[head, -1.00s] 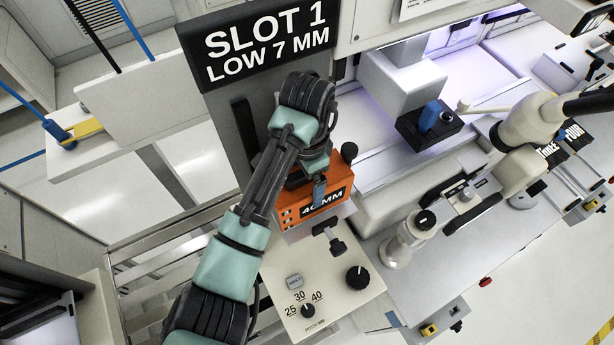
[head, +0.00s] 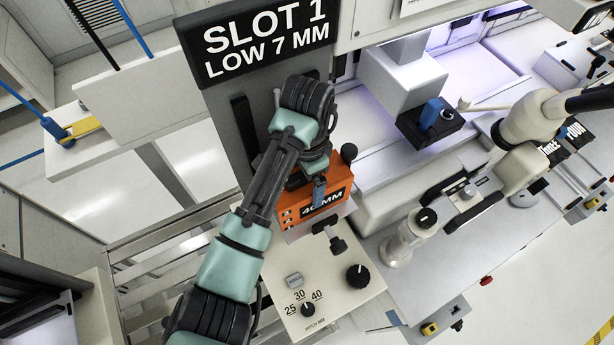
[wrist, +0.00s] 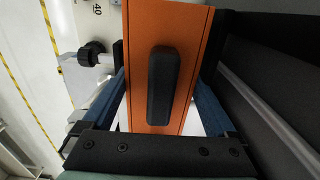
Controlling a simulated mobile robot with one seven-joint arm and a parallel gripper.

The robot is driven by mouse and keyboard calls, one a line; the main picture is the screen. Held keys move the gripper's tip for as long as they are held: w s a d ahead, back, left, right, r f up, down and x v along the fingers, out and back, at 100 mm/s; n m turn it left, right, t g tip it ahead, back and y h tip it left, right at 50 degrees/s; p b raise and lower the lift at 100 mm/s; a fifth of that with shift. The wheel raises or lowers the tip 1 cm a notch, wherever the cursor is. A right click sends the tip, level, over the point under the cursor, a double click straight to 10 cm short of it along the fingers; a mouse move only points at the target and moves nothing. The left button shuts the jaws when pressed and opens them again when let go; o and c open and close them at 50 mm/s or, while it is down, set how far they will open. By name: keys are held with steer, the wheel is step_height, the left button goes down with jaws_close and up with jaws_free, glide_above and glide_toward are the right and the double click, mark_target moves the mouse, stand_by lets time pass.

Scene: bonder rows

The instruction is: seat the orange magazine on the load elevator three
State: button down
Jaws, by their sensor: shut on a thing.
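The orange magazine (head: 319,203) carries a label that seems to read 40 MM and sits below the SLOT 1 sign, at the load elevator (head: 318,276). My gripper (head: 320,190) is at the magazine from above, mostly hidden by my own wrist in the head view. In the wrist view the blue fingers stand on both sides of the orange magazine (wrist: 185,40), which has a black handle (wrist: 163,84) on top. My gripper (wrist: 165,95) is shut on it. I cannot tell whether the magazine's underside touches the elevator.
The pitch panel has a knob marked 25, 30, 40 (head: 307,309) and a larger black knob (head: 358,276). A black clamp knob (head: 337,244) is close in front of the magazine. A microscope (head: 530,120) and bonder head (head: 405,75) stand to the right. The SLOT 1 LOW 7 MM sign (head: 262,40) is behind.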

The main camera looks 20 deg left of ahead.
steer(key=shift+f, duration=0.15)
jaws_free()
stand_by(0.5)
step_height(320, 180, up, 13)
steer(key=p, duration=0.3)
steer(key=shift+p, duration=0.35)
stand_by(0.8)
